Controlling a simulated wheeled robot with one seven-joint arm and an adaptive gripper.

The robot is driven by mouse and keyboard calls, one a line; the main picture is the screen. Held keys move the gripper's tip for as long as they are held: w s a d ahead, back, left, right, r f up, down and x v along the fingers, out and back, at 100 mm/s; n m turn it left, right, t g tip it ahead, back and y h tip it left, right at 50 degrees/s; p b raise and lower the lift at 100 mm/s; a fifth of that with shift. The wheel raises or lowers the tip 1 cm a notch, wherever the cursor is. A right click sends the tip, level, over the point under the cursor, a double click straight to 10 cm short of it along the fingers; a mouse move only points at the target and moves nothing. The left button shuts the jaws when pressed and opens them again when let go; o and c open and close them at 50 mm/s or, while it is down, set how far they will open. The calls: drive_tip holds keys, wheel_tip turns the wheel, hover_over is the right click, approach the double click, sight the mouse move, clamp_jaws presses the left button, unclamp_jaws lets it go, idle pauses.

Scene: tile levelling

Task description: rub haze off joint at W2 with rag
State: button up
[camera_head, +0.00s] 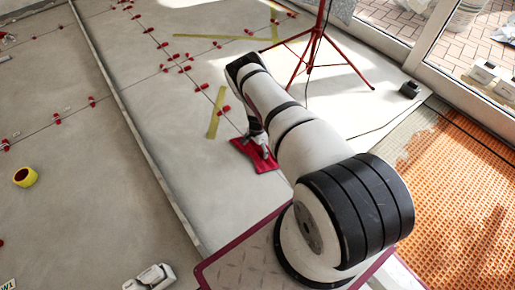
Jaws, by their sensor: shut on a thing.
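The rag (266,165) is a flat red cloth lying on the grey tiled floor near the middle of the view. My gripper (261,148) reaches down to it and is shut on it; my arm hides part of the gripper and its fingertips are small. A thin joint line with red levelling clips (226,109) runs toward the rag from the upper left. The W2 mark cannot be made out, and any haze on the joint is too faint to tell.
A red tripod (309,68) stands beyond my arm. Yellow tape strips (215,113) lie on the floor. A yellow roll (25,177) sits at left. Orange matting (460,195) covers the right side. A long raised strip (134,126) divides the floor.

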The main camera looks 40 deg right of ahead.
drive_tip(key=shift+r+p, duration=2)
drive_tip(key=shift+r, duration=1.5)
